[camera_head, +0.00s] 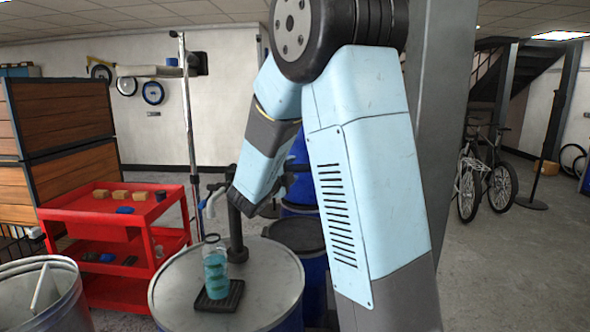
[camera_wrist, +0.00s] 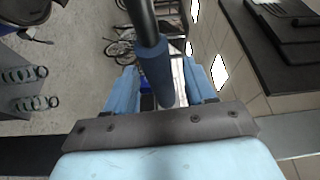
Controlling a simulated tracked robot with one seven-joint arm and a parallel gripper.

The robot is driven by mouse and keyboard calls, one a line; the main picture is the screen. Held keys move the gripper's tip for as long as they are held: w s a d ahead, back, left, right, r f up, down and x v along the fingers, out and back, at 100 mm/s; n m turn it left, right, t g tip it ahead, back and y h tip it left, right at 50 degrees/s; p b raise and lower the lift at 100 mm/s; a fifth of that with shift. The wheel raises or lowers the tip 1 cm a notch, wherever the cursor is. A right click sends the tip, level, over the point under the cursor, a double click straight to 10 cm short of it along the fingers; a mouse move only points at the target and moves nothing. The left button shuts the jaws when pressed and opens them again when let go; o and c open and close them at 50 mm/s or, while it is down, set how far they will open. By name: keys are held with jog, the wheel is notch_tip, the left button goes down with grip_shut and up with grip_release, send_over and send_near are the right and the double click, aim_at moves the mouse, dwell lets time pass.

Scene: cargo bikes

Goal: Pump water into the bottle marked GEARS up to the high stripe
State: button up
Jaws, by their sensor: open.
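The clear bottle (camera_head: 215,268) stands upright on a black tray (camera_head: 222,301) on the drum top. It shows teal colour with darker bands; its marking and water level cannot be read. The pump (camera_head: 236,228) rises behind the bottle, its pale spout (camera_head: 208,203) above the bottle's mouth. In the wrist view, the dark pump handle with a blue sleeve (camera_wrist: 154,66) runs between the two blue fingers of my gripper (camera_wrist: 162,78). The fingers are open on either side of the sleeve. In the head view my arm hides the fingers.
The metal drum top (camera_head: 175,290) has bare room around the tray. A red cart (camera_head: 110,215) with small blocks stands left, beside a metal bin (camera_head: 68,300). Blue barrels (camera_head: 313,268) stand behind the drum. A bicycle (camera_head: 485,180) is far right.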

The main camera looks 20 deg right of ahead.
jog(key=v, duration=1)
jog(key=shift+s+a, duration=0.3)
jog(key=shift+f, duration=0.1)
